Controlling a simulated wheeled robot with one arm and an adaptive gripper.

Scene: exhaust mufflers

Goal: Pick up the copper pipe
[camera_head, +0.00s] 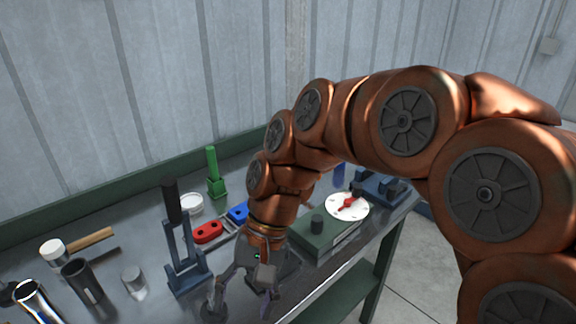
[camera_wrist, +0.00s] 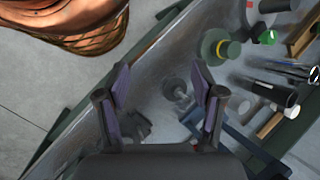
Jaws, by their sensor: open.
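I cannot make out a copper pipe in either view. My gripper (camera_head: 245,298) is low over the front of the workbench (camera_head: 110,207) in the head view. In the wrist view its two fingers stand wide apart, with nothing held between them (camera_wrist: 162,92). A small dark grey round piece (camera_wrist: 178,91) lies on the bench beyond the fingertips.
A blue lever clamp (camera_head: 187,265) stands left of my gripper. A green box with a white dial (camera_head: 347,207) is at the right.

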